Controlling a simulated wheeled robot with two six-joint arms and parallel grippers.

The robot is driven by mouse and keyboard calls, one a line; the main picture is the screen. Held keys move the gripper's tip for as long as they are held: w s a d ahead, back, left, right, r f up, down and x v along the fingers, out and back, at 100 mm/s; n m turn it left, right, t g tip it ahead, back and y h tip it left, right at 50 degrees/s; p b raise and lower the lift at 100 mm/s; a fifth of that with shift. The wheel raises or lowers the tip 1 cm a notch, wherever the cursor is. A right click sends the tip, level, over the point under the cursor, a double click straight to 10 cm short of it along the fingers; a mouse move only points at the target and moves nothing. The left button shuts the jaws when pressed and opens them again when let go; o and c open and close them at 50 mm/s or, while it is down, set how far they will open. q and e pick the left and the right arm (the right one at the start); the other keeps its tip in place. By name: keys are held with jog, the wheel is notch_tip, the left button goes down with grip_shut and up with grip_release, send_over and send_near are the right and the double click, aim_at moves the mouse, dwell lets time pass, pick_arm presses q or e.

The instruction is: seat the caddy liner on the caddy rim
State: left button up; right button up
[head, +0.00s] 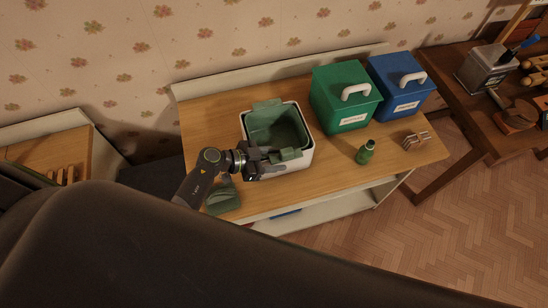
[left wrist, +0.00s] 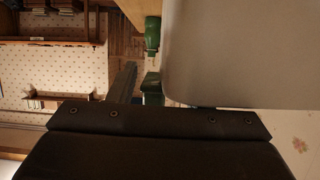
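The caddy (head: 306,160) is a whitish open bin on the wooden table. The green caddy liner (head: 270,128) is in its mouth, with one flap (head: 267,104) standing at the back rim and another (head: 291,154) at the front rim. My left gripper (head: 280,160) is at the caddy's front left, its fingers close to the front flap. In the left wrist view, one dark finger (left wrist: 121,84) shows with a small gap beside a green piece; the pale surface on the right hides the other finger's place. The gripper looks open. My right gripper is out of view.
A green lidded bin (head: 345,112) and a blue one (head: 400,100) stand right of the caddy. A green bottle (head: 365,153) and a small rack (head: 416,140) are near the front right. A dark green object (head: 223,198) lies at the front left.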

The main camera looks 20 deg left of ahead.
pick_arm(q)
jog(key=shift+s+a, duration=0.1)
jog(key=shift+a, duration=0.05)
dwell(0.4)
jog(key=shift+s+a+r+p, duration=0.3)
jog(key=shift+s+a+p, duration=0.05)
jog(key=shift+a+p, duration=0.15)
jog(key=shift+v, duration=0.9)
jog(key=o, duration=0.5)
jog(key=c, duration=0.5)
